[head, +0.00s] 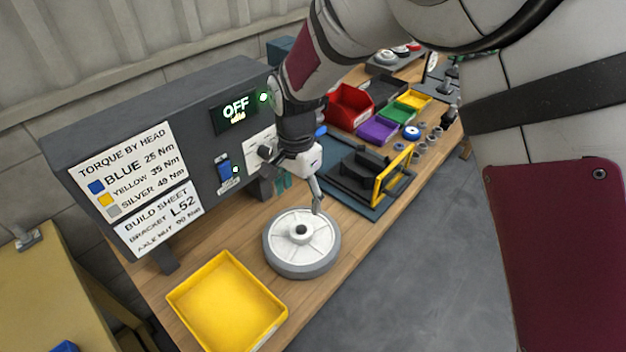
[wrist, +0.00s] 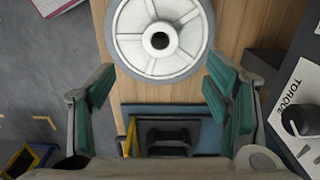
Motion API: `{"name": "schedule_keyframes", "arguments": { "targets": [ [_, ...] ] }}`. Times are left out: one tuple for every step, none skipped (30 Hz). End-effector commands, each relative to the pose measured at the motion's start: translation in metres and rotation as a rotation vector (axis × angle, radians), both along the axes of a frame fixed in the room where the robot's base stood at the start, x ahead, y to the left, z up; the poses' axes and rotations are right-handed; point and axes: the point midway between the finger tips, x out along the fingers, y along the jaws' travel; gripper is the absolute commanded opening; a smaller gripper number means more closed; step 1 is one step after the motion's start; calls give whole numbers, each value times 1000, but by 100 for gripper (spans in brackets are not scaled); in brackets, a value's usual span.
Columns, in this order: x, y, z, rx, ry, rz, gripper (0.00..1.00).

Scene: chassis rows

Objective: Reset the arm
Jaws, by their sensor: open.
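My gripper (head: 316,196) hangs above the wooden bench, close over the far edge of a white and grey wheel in the head view. In the wrist view my gripper (wrist: 160,100) is open, its two green-padded fingers wide apart with nothing between them. The wheel (head: 292,252) lies flat on the bench and has a dark hub hole at its centre. It also shows at the top of the wrist view (wrist: 135,48), beyond the fingertips. My arm reaches down from the top of the head view.
An empty yellow tray (head: 228,300) sits at the bench's near end. A grey panel (head: 200,150) with an OFF display and printed sheets stands along the left. A dark fixture with a yellow frame (head: 392,174) and coloured bins (head: 350,104) stand farther along the bench. Grey floor (head: 425,260) lies right.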

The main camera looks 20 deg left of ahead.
Motion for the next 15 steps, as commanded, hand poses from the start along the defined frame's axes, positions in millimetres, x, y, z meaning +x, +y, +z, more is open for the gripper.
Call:
{"name": "schedule_keyframes", "arguments": {
  "targets": [
    [0, 0, 1, 0, 0, 0, 71],
    [0, 0, 2, 0, 0, 0, 71],
    [0, 0, 2, 0, 0, 0, 71],
    [0, 0, 2, 1, 0, 0, 71],
    [1, -1, 3, 1, -2, 0, 71],
    [2, -3, 6, 3, -3, 1, 71],
    [3, -6, 10, 6, -7, 3, 71],
    [5, -10, 15, 10, -11, 6, 71],
    [8, -17, 24, 16, -17, 10, 71],
    [10, -25, 32, 21, -24, 15, 71],
    [12, -33, 42, 26, -31, 21, 71],
    [15, -46, 56, 34, -42, 30, 71],
    [17, -57, 67, 40, -52, 38, 71],
    [18, -69, 78, 46, -62, 48, 71],
    [19, -85, 93, 52, -76, 60, 71]
  ]
}}
